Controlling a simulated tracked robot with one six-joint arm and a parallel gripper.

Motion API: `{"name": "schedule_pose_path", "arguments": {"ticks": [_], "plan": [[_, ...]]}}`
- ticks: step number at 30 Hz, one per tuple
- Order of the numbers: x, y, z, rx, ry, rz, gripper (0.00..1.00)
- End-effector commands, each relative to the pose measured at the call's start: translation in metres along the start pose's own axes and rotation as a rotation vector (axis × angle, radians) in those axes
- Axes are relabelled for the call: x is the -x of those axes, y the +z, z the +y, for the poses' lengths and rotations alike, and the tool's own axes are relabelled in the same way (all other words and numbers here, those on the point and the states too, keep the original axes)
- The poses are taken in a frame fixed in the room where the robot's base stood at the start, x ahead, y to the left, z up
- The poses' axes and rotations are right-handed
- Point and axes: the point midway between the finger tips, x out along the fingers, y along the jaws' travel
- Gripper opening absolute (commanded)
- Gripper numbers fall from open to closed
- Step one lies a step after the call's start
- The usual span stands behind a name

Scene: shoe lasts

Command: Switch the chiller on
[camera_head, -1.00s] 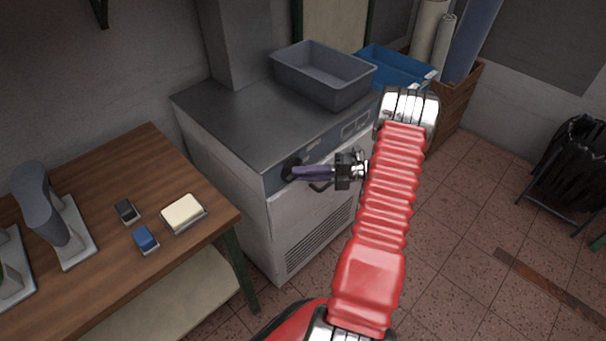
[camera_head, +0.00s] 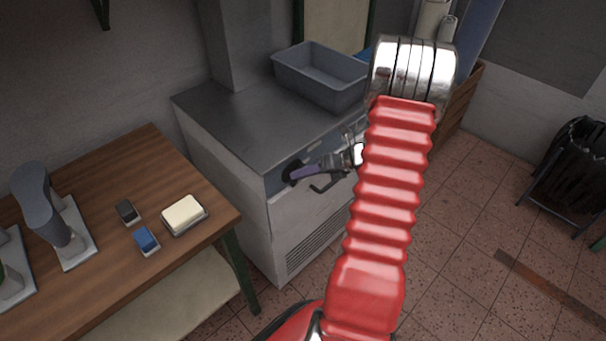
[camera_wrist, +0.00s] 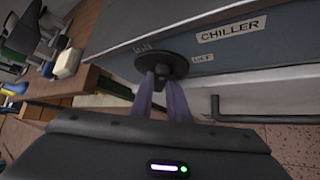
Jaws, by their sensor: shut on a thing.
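The chiller (camera_head: 220,175) is a grey metal cabinet with a dark flat top and a blue-grey front strip. A round black knob (camera_wrist: 162,60) sits on that strip. It also shows in the head view (camera_head: 290,169). A white CHILLER label (camera_wrist: 232,29) is right of it in the wrist view, with two smaller labels beside the knob, too small to read surely. My gripper (camera_wrist: 161,84) has its purple fingers shut on the knob, and they hide part of it. My gripper also shows in the head view (camera_head: 297,173), partly behind my red arm.
A grey bin (camera_head: 318,75) stands on the chiller top. A bar handle (camera_wrist: 245,119) runs below the strip. The wooden table (camera_head: 95,285) at left holds a butter-coloured block (camera_head: 184,214) and small items. Open tiled floor lies to the right.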

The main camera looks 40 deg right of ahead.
Motion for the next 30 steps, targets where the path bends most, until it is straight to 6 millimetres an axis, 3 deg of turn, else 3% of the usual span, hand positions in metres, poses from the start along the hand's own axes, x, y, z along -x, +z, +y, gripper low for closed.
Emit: {"name": "schedule_pose_path", "arguments": {"ticks": [12,30], "plan": [[-0.0016,-0.0024,0.0055,0.249,-0.251,0.005,0.0],[-0.003,-0.0038,0.0078,0.44,-0.443,0.005,0.0]]}}
